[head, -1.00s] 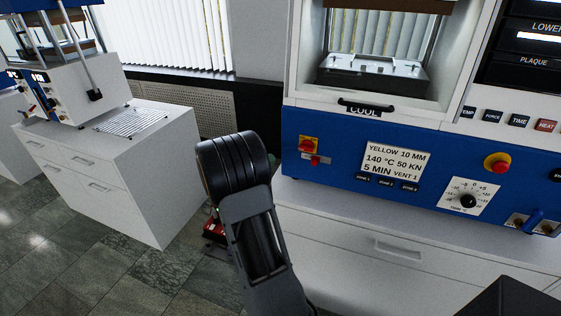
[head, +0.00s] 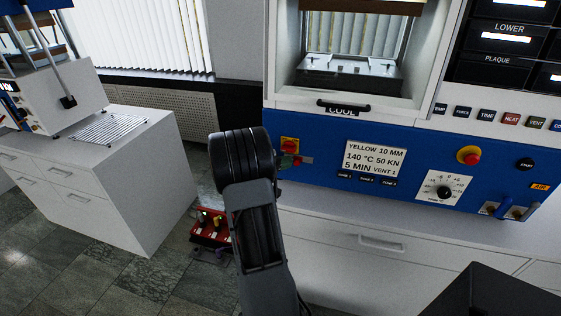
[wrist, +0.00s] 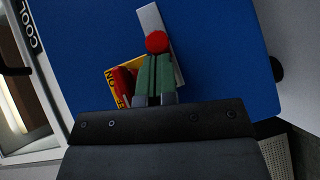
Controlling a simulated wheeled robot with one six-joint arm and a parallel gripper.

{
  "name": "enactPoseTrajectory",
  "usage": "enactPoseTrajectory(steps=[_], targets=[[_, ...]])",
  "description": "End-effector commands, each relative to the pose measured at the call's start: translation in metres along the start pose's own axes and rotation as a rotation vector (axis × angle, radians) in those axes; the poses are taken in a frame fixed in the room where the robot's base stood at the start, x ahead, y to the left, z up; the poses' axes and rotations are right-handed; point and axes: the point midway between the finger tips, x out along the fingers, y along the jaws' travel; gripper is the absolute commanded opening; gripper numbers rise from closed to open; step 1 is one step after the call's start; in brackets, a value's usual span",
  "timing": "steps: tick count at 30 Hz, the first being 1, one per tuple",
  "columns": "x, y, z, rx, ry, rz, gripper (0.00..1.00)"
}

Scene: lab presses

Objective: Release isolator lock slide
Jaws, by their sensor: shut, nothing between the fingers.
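The isolator's red rotary switch sits on a yellow plate (head: 289,145) on the blue press panel. Just below it is the lock slide, a pale grey strip (head: 307,160) with a small red knob. In the wrist view the slide (wrist: 152,22) runs tilted beside the yellow plate (wrist: 112,76), and its round red knob (wrist: 157,42) shows just beyond my fingertips. My gripper (wrist: 156,62) has green fingers, closed together and empty, right at the knob. I cannot tell whether they touch it. In the head view my gripper (head: 288,161) is partly hidden behind my arm.
A label card (head: 374,157), a red emergency button (head: 469,155) and a dial (head: 444,190) are on the panel to the right. A black handle (head: 343,106) is above. A red box (head: 211,231) stands on the floor. A second press on a white cabinet (head: 100,190) is at left.

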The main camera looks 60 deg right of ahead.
Motion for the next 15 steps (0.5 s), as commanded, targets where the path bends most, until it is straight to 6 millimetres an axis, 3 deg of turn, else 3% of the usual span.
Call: enactPoseTrajectory(steps=[9, 15], targets=[[0.001, 0.0, 0.001, 0.0, 0.0, 0.0, 0.0], [0.02, 0.002, 0.02, 0.003, -0.002, 0.001, 0.0]])
